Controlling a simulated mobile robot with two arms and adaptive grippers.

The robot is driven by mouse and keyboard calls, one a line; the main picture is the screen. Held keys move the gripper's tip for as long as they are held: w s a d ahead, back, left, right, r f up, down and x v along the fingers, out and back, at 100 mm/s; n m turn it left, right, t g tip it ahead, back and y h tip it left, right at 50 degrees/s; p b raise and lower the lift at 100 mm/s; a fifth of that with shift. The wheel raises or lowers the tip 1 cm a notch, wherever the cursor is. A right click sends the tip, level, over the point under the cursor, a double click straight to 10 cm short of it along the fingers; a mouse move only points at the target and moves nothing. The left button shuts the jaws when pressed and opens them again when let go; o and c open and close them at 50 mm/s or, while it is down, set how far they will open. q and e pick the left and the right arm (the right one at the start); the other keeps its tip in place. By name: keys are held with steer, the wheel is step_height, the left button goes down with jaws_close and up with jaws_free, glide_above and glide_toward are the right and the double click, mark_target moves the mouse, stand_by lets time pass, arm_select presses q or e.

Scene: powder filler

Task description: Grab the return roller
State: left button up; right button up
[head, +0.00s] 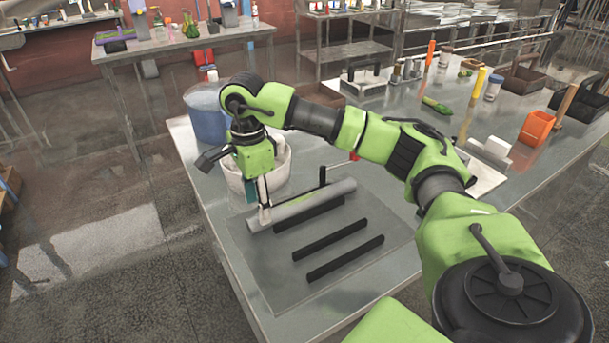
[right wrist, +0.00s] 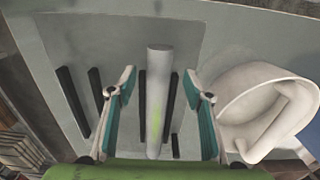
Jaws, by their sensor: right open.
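The return roller (head: 303,205) is a grey cylinder lying on a flat grey plate (head: 262,270) near the left end of the metal table. It also shows in the right wrist view (right wrist: 159,95), running lengthwise between the fingers. My right gripper (head: 264,207) points down at the roller's left end in the head view. In the right wrist view my right gripper (right wrist: 160,105) is open, one teal-padded finger on each side of the roller, with gaps on both sides. Whether the fingertips reach below the roller's top is hard to tell. My left gripper is not in view.
Black bars (head: 330,240) lie on the plate beside the roller. A white bucket (head: 280,165) and a blue container (head: 206,115) stand just behind my right gripper. An orange holder (head: 537,127) and several small items occupy the table's right side.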

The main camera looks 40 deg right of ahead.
steer(key=shift+s+f+p, duration=0.2)
steer(key=shift+f+p, duration=0.35)
steer(key=shift+f, duration=0.25)
step_height(320, 180, down, 2)
steer(key=shift+d+f+p, duration=0.1)
steer(key=shift+f+p, duration=0.15)
steer(key=shift+p, duration=0.05)
steer(key=shift+w+f, duration=0.15)
steer(key=shift+f, duration=0.35)
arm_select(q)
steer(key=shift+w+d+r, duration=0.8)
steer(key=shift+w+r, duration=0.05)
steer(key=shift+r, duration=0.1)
arm_select(e)
steer(key=shift+r, duration=0.1)
jaws_close()
